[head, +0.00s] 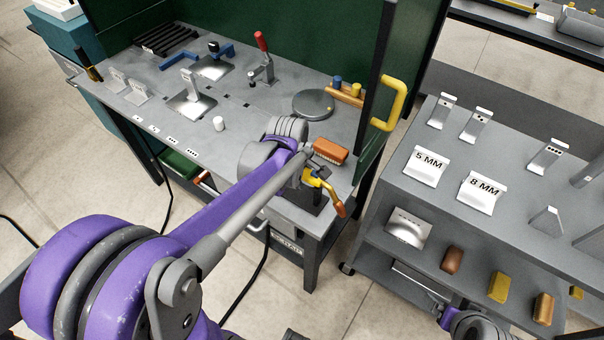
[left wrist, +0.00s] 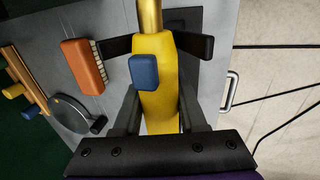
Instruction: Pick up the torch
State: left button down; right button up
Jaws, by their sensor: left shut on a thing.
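The torch (head: 338,206) has a yellow body and an orange-brown nozzle, at the front right corner of the grey workbench. In the left wrist view the torch's yellow body (left wrist: 160,112) carries a blue block, and a brass tube runs up from it. My left gripper (head: 314,172) is shut on the yellow body, with one dark finger on each side. Dark bars show at both sides of the torch there; I cannot tell whether it touches a support. Part of my right arm's end (head: 468,322) shows at the bottom edge, its jaws unclear.
An orange brush (head: 330,151) and a round grey disc (head: 313,104) lie close behind the torch. A red-handled clamp (head: 264,58) stands farther back. A green panel with a yellow handle (head: 398,103) rises at the right. A grey cart (head: 450,205) stands beyond a floor gap.

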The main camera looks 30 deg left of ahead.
pick_arm(q)
jog(key=shift+r, duration=0.15)
notch_tip(320, 180, up, 10)
jog(key=shift+f+p, duration=0.2)
jog(key=shift+p, duration=0.15)
